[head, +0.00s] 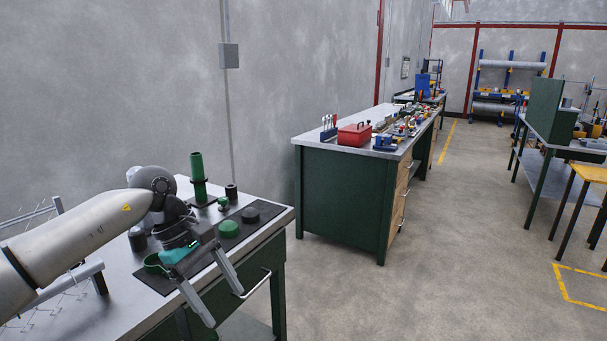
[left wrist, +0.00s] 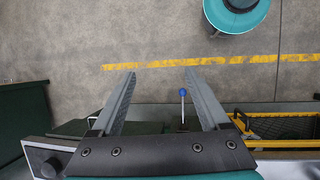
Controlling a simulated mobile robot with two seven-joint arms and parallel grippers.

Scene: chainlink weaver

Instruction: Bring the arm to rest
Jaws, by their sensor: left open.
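My left arm (head: 85,245) reaches in from the left over the near workbench (head: 120,305). My left gripper (head: 222,306) is open, its two grey fingers spread and pointing down to the right, by the bench's front edge. My right gripper is in neither view.
A second bench (head: 340,200) stands beyond. A blue-knobbed lever (left wrist: 182,92) shows in the wrist view.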

